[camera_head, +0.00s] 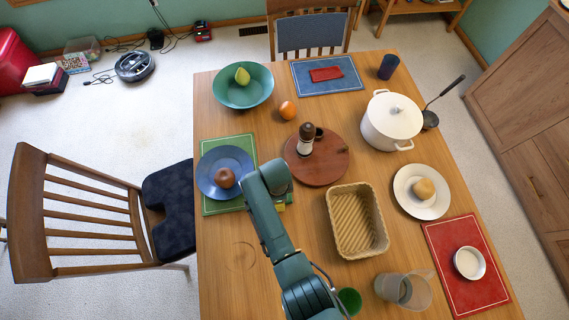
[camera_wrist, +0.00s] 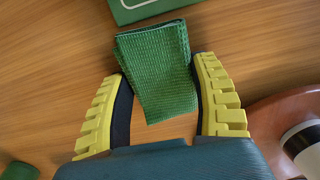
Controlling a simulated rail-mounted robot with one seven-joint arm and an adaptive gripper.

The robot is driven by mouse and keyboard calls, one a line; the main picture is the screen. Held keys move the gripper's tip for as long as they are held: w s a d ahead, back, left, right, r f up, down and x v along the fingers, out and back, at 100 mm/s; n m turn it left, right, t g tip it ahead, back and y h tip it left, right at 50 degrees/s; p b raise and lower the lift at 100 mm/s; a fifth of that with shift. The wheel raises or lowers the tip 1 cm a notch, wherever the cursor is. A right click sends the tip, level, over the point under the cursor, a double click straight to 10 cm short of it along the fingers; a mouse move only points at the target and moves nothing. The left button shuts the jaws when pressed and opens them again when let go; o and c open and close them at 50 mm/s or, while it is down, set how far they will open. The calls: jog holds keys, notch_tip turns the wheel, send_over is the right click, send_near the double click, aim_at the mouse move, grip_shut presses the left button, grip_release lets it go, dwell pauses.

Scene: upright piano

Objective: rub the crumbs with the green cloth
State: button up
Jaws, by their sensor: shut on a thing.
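The green cloth (camera_wrist: 158,72) is a folded, waffle-textured piece between the yellow-padded fingers of my gripper (camera_wrist: 160,95). My gripper is shut on it, and the cloth extends past the fingertips over the wooden table. In the head view my arm hides most of my gripper (camera_head: 284,200), which is just right of the green placemat (camera_head: 222,210) and left of the wicker basket. I cannot make out any crumbs in either view. The cloth's height above the table is hard to tell.
The blue plate (camera_head: 206,178) with a brown round item lies left of my gripper. A round wooden board (camera_head: 318,172) carries a pepper mill (camera_head: 306,138). The wicker basket (camera_head: 357,220) and a pitcher (camera_head: 412,290) are to the right.

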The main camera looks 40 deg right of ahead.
aim_at(293, 195)
jog(key=shift+w+a+f, duration=0.1)
jog(key=shift+w+a, duration=0.15)
jog(key=shift+a, duration=0.35)
jog(key=shift+s+d+p, duration=0.2)
jog(key=shift+s+d, duration=0.1)
jog(key=shift+d, duration=0.25)
jog(key=shift+s+d+p, duration=0.2)
jog(key=shift+s+d, duration=0.05)
jog(key=shift+d, duration=0.3)
jog(key=shift+s+d, duration=0.4)
jog(key=shift+d, duration=0.4)
jog(key=shift+s+d, duration=0.35)
jog(key=shift+d, duration=0.45)
jog(key=shift+s+d, duration=0.4)
jog(key=shift+d, duration=0.4)
jog(key=shift+s+d+p, duration=0.4)
jog(key=shift+d, duration=0.15)
jog(key=shift+w+a+r, duration=0.25)
jog(key=shift+w+a, duration=0.55)
jog(key=shift+a, duration=0.2)
jog(key=shift+w+a+f, duration=0.1)
jog(key=shift+w+a, duration=0.35)
jog(key=shift+a, duration=0.55)
jog(key=shift+w+a+f, duration=0.15)
jog(key=shift+w+a, duration=0.25)
jog(key=shift+a, duration=0.65)
jog(key=shift+w+a+f, duration=0.1)
jog(key=shift+w+a, duration=0.35)
jog(key=shift+a, duration=0.55)
